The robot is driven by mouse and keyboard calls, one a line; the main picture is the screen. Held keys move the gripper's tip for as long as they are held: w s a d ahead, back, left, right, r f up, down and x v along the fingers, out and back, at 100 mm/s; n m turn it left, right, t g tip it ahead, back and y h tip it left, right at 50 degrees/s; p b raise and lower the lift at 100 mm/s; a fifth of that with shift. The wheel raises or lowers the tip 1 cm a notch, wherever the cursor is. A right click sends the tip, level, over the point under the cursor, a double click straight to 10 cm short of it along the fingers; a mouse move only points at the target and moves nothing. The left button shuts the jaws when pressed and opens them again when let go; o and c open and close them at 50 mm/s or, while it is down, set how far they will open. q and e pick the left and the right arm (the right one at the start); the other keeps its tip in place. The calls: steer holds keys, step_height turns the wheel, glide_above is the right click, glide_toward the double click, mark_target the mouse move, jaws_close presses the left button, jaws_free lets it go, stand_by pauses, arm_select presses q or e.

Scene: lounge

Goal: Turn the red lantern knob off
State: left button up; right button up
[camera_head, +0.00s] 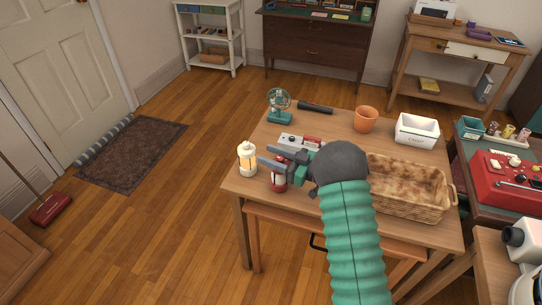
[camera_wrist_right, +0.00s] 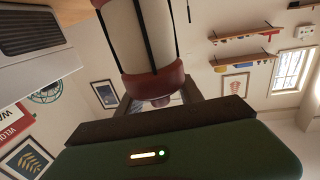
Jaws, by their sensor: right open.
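The red lantern (camera_head: 279,184) stands near the left edge of the wooden table, partly hidden by my right gripper. In the right wrist view, the lantern (camera_wrist_right: 153,84) shows large and tilted, with a pale globe, dark guard bars, a red collar and a small rounded part at its end. I cannot tell whether that part is the knob or whether the lantern is lit. My right gripper (camera_head: 264,156) is open, its fingers pointing left at the lantern; contact is unclear. My left gripper is out of view.
A teal fan (camera_head: 280,106), black flashlight (camera_head: 315,107), orange pot (camera_head: 366,119), white box (camera_head: 417,130) and wicker basket (camera_head: 407,203) share the table. The floor to the left is open.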

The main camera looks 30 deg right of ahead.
steer(key=p+v, duration=0.2)
steer(key=v, duration=1.5)
steer(key=shift+w+f, duration=0.1)
